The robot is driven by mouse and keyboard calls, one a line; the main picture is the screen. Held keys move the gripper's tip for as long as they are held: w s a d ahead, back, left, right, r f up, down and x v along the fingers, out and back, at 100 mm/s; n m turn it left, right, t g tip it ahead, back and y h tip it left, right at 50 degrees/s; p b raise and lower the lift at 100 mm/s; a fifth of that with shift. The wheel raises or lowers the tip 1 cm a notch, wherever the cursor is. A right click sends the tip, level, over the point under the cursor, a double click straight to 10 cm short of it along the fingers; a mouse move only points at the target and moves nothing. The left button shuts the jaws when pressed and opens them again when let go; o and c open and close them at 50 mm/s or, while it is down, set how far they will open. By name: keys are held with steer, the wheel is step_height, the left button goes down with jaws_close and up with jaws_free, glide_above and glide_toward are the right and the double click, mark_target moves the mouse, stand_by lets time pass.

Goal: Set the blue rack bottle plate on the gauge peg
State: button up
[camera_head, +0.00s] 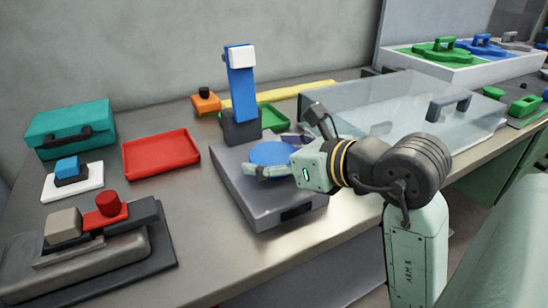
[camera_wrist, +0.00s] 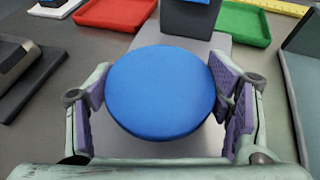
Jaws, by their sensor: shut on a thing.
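The blue plate (camera_head: 272,153) is a round, flat disc. It is between the fingers of my gripper (camera_head: 275,157), over the grey base (camera_head: 243,184) of the device with the blue upright (camera_head: 241,90). In the wrist view the blue plate (camera_wrist: 161,93) fills the middle, with the purple pads of my gripper (camera_wrist: 162,97) shut on its left and right sides. The plate hides what is under it; no gauge peg is visible, and I cannot tell whether the plate touches the base.
A red tray (camera_head: 161,154) lies to the left and a green tray (camera_head: 268,119) behind the device. A clear-lidded case (camera_head: 400,105) stands close on the right. A grey machine with a red knob (camera_head: 108,204) sits front left. Bare table lies between it and the device.

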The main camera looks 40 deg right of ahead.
steer(key=shift+f+b, duration=0.7)
steer(key=shift+b, duration=0.1)
steer(key=o, duration=0.9)
steer(key=v, duration=1.1)
steer(key=shift+p, duration=0.4)
steer(key=shift+a, duration=0.1)
stand_by(0.5)
